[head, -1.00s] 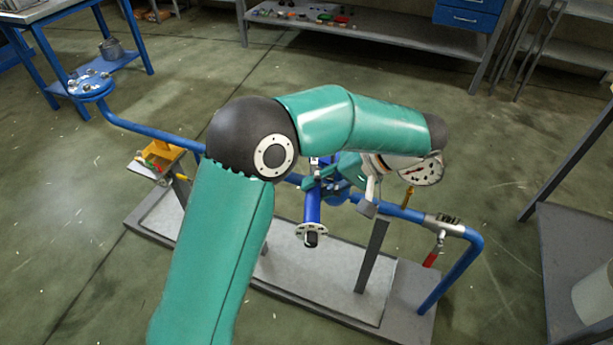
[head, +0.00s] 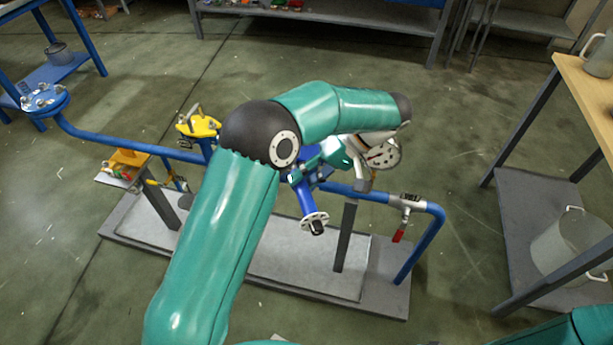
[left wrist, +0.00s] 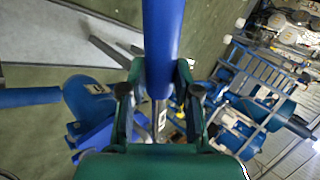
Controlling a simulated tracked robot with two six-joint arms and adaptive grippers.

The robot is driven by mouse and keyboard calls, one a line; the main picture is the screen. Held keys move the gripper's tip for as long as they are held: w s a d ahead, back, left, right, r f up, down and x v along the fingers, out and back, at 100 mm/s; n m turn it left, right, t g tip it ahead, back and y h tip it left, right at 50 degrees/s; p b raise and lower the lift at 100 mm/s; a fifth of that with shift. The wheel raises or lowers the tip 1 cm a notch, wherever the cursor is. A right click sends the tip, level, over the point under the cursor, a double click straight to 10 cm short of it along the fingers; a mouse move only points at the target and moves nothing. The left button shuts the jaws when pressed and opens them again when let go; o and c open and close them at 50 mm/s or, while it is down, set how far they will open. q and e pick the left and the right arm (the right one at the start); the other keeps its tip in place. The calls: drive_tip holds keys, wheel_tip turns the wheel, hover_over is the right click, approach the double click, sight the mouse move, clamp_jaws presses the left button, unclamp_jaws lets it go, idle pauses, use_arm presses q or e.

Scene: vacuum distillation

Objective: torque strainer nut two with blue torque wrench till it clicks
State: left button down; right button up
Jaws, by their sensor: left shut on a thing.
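The strainer (head: 306,196) is a blue branch on the pipe in the head view. It slants down to a round pale flange (head: 313,222) with a dark piece at its middle. My left gripper (head: 318,163) is behind the bent arm, close to the strainer's upper end. In the left wrist view its fingers (left wrist: 160,85) are shut on a blue round bar, which looks like the handle of the blue torque wrench (left wrist: 163,40). A thin metal shaft shows between the fingers. The wrench head and single nuts cannot be made out. My right gripper is not in view.
The blue pipe (head: 345,190) runs over a grey base plate (head: 300,270). A yellow-topped valve (head: 198,124), an orange tray (head: 128,158), a round gauge (head: 383,155) and a red-handled valve (head: 400,228) are close by. A wooden-topped table (head: 590,85) with a bucket (head: 575,245) below stands right.

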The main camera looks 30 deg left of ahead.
use_arm(q)
drive_tip(key=shift+s+a+m+t+y+b, duration=0.3)
drive_tip(key=shift+s+a+m+t+b, duration=0.1)
drive_tip(key=shift+s+a+m+b, duration=0.35)
drive_tip(key=shift+s+a+m, duration=0.25)
drive_tip(key=shift+s, duration=0.05)
drive_tip(key=shift+a+b, duration=0.1)
drive_tip(key=shift+b, duration=0.2)
drive_tip(key=shift+s+a+r+m+t+y+b, duration=0.1)
drive_tip(key=shift+s+a+m+t+y+b, duration=0.25)
drive_tip(key=shift+a+t, duration=0.2)
drive_tip(key=shift+w+d+p, duration=0.1)
drive_tip(key=shift+d+p, duration=0.1)
drive_tip(key=shift+p, duration=0.1)
drive_tip(key=shift+w+d+g, duration=0.15)
drive_tip(key=shift+g, duration=0.1)
